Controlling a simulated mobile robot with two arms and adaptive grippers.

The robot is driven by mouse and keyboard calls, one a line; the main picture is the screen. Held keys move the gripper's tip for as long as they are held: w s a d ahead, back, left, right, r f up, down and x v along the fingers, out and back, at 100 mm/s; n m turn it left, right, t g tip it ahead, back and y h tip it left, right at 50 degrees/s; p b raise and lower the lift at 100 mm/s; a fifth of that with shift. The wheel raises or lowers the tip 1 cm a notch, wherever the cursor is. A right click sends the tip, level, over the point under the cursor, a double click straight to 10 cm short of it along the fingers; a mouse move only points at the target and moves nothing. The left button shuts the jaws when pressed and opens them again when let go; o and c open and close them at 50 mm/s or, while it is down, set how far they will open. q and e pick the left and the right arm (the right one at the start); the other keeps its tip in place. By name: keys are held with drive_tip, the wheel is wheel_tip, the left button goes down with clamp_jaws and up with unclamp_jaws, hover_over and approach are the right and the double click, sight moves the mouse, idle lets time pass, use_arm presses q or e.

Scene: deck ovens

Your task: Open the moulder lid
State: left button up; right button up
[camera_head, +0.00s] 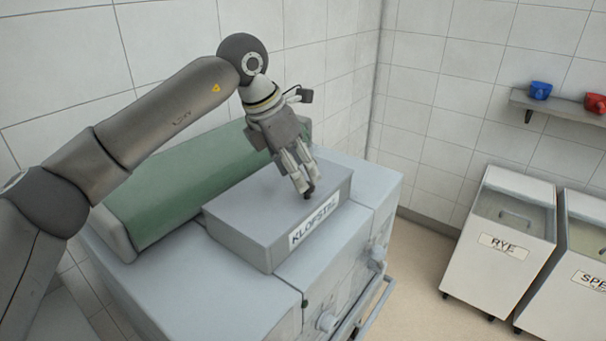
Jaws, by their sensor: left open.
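The moulder (165,285) is a pale grey machine in the middle of the head view, with a green sloped belt (165,200) at its back. Its lid (240,215) is a raised grey box top with a label reading roughly "KLOFSTE" (314,221). The lid looks shut. A small dark knob (309,192) stands on the lid near its right end. My left gripper (303,187) reaches down from above with its open fingers at the knob. I cannot tell whether the fingers touch it. My right gripper is not in view.
A bin labelled "RYE" (503,247) and another flour bin (585,270) stand at the right. A wall shelf (560,106) above them holds a blue cup (540,90) and a red cup (595,102). A rail (372,312) runs along the moulder's front. Floor between is clear.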

use_arm(q)
drive_tip(key=x, duration=0.4)
drive_tip(key=shift+w+p, duration=0.2)
drive_tip(key=shift+p, duration=0.2)
drive_tip(key=shift+c, duration=2)
drive_tip(key=c, duration=0.5)
clamp_jaws()
drive_tip(key=shift+a+r, duration=0.1)
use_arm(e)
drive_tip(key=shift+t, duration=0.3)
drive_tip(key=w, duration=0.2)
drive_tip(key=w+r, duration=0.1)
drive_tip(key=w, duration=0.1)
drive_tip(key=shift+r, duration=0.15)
